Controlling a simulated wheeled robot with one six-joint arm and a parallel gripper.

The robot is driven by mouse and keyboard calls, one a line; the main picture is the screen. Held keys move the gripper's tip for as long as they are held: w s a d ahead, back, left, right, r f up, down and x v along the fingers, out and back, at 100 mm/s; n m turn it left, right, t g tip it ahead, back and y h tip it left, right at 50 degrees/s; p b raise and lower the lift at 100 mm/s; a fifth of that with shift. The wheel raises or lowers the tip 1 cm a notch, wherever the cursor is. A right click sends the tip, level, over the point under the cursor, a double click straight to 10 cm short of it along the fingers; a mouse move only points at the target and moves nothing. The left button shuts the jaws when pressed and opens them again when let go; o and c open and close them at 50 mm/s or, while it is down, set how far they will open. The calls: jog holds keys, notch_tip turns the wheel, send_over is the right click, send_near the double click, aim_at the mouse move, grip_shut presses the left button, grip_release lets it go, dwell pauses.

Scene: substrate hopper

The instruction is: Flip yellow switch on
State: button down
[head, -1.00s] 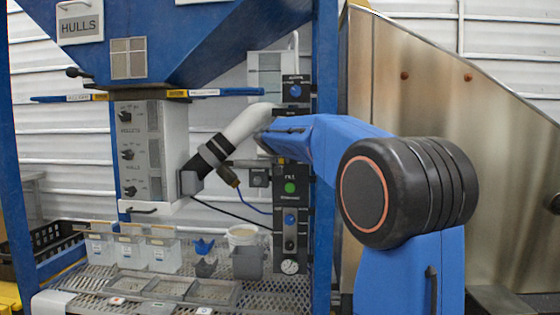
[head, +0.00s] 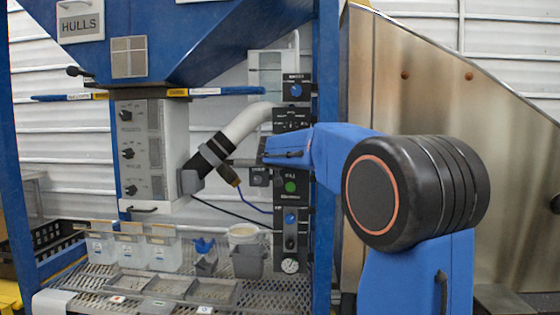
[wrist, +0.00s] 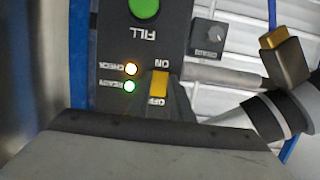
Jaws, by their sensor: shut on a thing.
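The yellow switch (wrist: 158,84) sits on a dark control panel (wrist: 125,45) in the wrist view, which shows the panel upside down. ON is marked on the side nearer the green FILL button (wrist: 144,7) and OFF on the other side. In the head view my blue arm covers the switch, and the green button (head: 290,187) shows below the arm.
A white pipe with a black cuff (head: 213,152) runs close to the left of my gripper. A small knob box (wrist: 207,40) is beside the panel. A wire shelf (head: 275,285) with bins stands below, and a blue post (head: 324,60) rises beside the panel.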

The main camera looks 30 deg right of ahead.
jog(key=shift+d+f+t, duration=0.1)
jog(key=shift+f+t, duration=0.05)
jog(key=shift+t, duration=0.25)
dwell(0.3)
jog(key=c, duration=1.6)
grip_release()
jog(key=shift+o, duration=0.2)
jog(key=v, duration=1.7)
jog(key=shift+a, duration=0.2)
jog(key=shift+s+f, duration=0.1)
jog(key=shift+s, duration=0.05)
jog(key=s+a+f+n+g+y, duration=0.1)
jog(key=s+f+n+g+y, duration=0.3)
jog(key=s+f, duration=1.5)
jog(key=s+a+f+n+g+y, duration=0.1)
jog(key=s+a+f+g+y, duration=0.1)
jog(key=s+a+f, duration=0.4)
jog(key=s+a+f+n+g+y, duration=0.1)
jog(key=s+a+f, duration=0.4)
jog(key=s+f, duration=0.6)
jog(key=shift+s+a+f+n+g+y, duration=0.15)
jog(key=shift+s+a+n+g+y, duration=0.25)
jog(key=shift+s+g+y, duration=0.6)
